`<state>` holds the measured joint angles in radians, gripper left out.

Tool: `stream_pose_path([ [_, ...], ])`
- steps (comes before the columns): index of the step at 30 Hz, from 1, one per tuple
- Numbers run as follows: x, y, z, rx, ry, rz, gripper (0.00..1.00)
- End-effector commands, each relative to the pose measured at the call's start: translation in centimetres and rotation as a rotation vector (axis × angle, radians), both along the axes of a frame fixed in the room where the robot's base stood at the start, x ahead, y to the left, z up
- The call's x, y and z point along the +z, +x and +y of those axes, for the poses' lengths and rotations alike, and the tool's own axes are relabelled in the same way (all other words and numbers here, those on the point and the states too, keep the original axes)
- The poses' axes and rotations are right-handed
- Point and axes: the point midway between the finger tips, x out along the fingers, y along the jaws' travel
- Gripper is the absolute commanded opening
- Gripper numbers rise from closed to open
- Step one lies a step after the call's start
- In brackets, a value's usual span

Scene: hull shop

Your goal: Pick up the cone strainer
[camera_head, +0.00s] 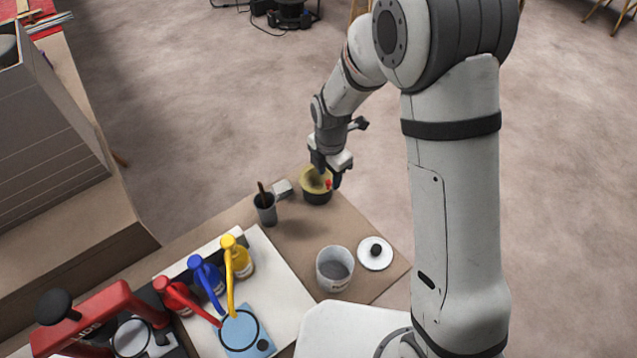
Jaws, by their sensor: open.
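A yellowish round piece (311,182), which looks like the cone strainer, sits at the top of a short dark holder (317,198) near the far corner of the brown table. My gripper (329,179) is open, pointing down at the strainer's right side. Its fingertips are at or just above the rim, and a small red spot shows between them. I cannot tell whether they touch the strainer. My gripper hides part of the strainer's far side, and the strainer's cone is not clearly visible.
A dark cup with a stick (265,210) and a small grey block (282,188) stand left of the strainer. A grey tin (335,270) and a white lid (375,253) are nearer. Red, blue and yellow pump bottles (238,262) stand left, beside a blue scale (245,338).

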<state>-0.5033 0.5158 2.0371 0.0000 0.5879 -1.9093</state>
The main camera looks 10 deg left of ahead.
Motion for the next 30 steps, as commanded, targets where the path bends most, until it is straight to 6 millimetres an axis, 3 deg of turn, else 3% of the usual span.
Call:
stream_pose_path([
  [6,-3.3,0.0,0.1,-0.001,-0.002,0.003,0.43],
  [16,-4.0,0.0,0.1,-0.001,0.0,0.0,0.43],
  [30,-4.0,0.0,0.1,0.0,-0.001,0.001,0.05],
])
